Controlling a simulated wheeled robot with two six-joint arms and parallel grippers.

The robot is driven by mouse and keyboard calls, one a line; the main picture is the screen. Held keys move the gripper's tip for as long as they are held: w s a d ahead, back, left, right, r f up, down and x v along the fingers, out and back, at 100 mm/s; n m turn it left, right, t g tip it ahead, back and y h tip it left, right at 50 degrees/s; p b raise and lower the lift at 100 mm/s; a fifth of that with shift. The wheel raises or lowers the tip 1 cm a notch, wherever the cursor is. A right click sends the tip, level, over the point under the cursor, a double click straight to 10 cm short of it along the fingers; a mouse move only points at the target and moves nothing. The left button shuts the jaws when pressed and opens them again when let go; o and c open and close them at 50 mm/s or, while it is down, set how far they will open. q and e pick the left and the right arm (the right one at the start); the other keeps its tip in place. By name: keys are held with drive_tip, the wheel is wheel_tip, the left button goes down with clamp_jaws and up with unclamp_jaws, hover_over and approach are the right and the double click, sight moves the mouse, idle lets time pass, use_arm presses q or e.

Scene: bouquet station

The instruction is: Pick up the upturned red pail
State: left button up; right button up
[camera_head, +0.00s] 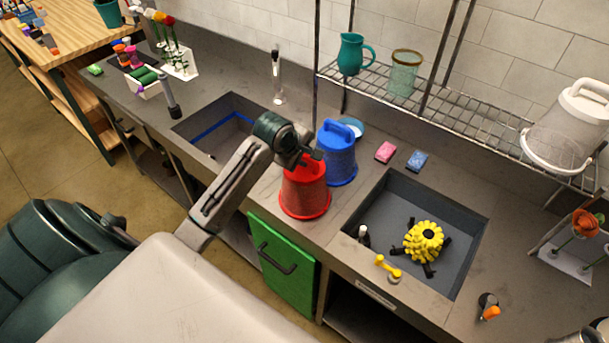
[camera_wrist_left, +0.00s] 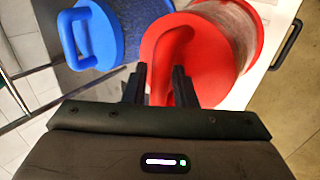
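The upturned red pail (camera_head: 305,196) stands on the counter between the two sinks, close to the front edge. It also shows in the left wrist view (camera_wrist_left: 215,75), with its red handle loop (camera_wrist_left: 176,40) on the upturned base. My left gripper (camera_head: 308,158) is at the top of this pail. In the left wrist view its two dark fingers (camera_wrist_left: 159,80) lie on either side of the handle, with a narrow red gap between them. I cannot tell whether the fingers press on it. My right gripper is not in view.
An upturned blue pail (camera_head: 337,153) stands right behind the red one; it shows in the left wrist view (camera_wrist_left: 98,36). The right sink (camera_head: 450,205) holds a yellow flower bunch (camera_head: 422,241). A wire shelf (camera_head: 455,112) hangs above. Pink and blue sponges (camera_head: 386,152) lie behind the sink.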

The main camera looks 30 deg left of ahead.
use_arm(q)
clamp_jaws()
drive_tip(key=shift+r, duration=0.1)
